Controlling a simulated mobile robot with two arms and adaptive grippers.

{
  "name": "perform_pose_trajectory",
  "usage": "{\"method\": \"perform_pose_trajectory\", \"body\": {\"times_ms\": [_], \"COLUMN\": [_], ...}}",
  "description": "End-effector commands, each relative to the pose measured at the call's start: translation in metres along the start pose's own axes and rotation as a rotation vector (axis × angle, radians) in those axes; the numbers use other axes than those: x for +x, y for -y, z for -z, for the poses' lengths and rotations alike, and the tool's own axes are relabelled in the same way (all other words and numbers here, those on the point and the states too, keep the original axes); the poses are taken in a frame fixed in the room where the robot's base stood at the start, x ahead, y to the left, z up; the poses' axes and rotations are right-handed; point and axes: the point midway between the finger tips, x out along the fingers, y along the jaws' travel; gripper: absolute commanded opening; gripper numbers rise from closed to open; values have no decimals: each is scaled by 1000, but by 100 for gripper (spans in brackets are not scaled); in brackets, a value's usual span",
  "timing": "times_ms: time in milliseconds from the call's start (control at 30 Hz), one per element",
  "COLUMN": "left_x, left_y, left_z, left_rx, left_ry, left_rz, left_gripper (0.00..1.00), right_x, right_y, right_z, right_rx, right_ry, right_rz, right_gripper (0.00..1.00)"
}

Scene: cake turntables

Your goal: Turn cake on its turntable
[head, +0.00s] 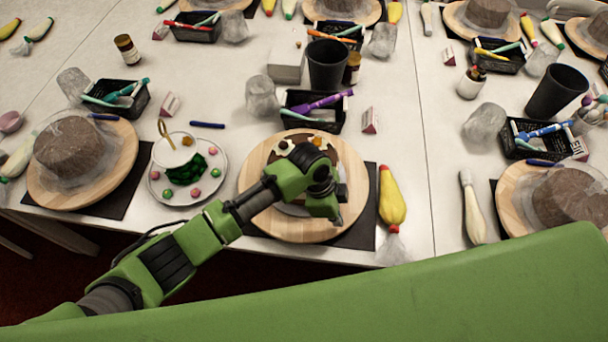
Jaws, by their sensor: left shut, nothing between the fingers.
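A decorated cake (351,176) with brown icing and light blobs on top stands on a round wooden turntable (262,222) at the middle of the near table edge. My left arm reaches in from the left and covers much of the cake's front and left side. My left gripper (338,218) is shut and empty, pointing down at the cake's near right side over the turntable. I cannot tell whether it touches the cake. My right gripper is not in view.
A plate (223,178) with a green item and coloured balls is left of the turntable. A yellow piping bag (391,198) lies to its right. Behind stand a black basket (298,122) of pens and a black cup (327,66). Wrapped cakes (68,146) sit on neighbouring turntables.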

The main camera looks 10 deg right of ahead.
Motion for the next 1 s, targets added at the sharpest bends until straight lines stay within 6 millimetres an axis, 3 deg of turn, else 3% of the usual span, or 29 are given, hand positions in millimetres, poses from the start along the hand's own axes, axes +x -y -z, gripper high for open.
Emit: {"method": "perform_pose_trajectory", "body": {"times_ms": [33,233,467,800,1000], "left_x": [-13,-20,-20,-41,-46], "left_y": [-9,-36,-42,-31,-28], "left_z": [-8,-40,-60,-133,-145], "left_rx": [-4,-3,-2,-4,-1], "left_ry": [2,1,1,2,-2], "left_rz": [-3,-3,0,1,1], "left_gripper": [0,0,0,0,0], "right_x": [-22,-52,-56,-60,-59], "right_y": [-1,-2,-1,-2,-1], "right_z": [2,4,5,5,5], "right_rx": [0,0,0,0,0], "right_ry": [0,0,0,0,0], "right_rz": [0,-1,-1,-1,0], "right_gripper": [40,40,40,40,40]}}
